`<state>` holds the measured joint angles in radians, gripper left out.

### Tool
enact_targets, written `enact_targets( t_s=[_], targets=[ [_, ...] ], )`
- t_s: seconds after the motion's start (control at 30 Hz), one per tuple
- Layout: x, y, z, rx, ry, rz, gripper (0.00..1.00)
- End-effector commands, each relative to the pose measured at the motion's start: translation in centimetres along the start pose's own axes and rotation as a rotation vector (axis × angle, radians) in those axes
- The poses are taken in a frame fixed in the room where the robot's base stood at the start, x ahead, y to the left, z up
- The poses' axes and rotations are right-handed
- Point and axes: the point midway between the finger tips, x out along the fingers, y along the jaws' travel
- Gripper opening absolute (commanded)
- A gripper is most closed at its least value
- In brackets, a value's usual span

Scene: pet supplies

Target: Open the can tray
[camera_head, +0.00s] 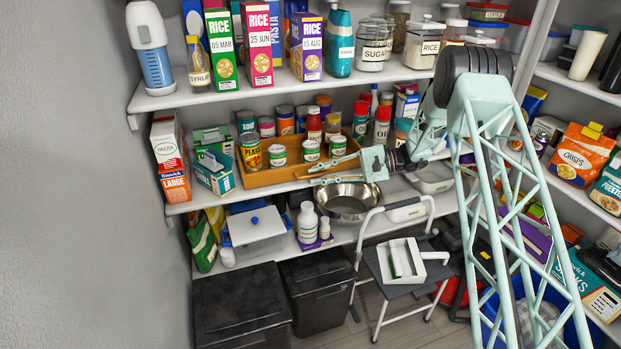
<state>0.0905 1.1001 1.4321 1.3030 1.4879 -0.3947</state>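The can tray (262,180) is an orange-brown, low-walled tray on the middle shelf. Several cans and jars stand in it, among them a yellow can (250,152) and green-and-white cans (311,150). My gripper (314,174) reaches in from the right, at the front right part of the tray. Its two pale teal fingers point left and are spread apart, one above the other. The tray's front edge appears near or between them; I cannot tell whether they touch it. The fingers and gripper body hide part of the tray's right front.
A metal bowl (347,200) stands below my gripper. Jars and bottles (381,125) crowd the shelf right of the tray, and boxes (213,170) stand at its left. A step stool (430,257) with a white caddy (400,262) and dark bins (318,290) stand below.

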Motion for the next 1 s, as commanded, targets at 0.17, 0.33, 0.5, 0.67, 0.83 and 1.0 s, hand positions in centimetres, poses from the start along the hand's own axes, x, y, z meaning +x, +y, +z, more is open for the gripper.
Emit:
enact_targets(
  t_s=[0.17,0.33,0.5,0.67,0.83,1.0],
  targets=[
    [1.7,0.0,0.0,0.000,0.000,0.001,0.13],
    [2.4,0.0,0.0,0.000,0.001,0.001,0.13],
    [2.5,0.0,0.0,-0.001,0.001,0.001,0.13],
    [2.5,0.0,0.0,-0.001,0.001,0.001,0.13],
    [2.5,0.0,0.0,-0.001,0.000,0.001,0.00],
    [2.5,0.0,0.0,-0.001,0.001,0.001,0.00]
  ],
)
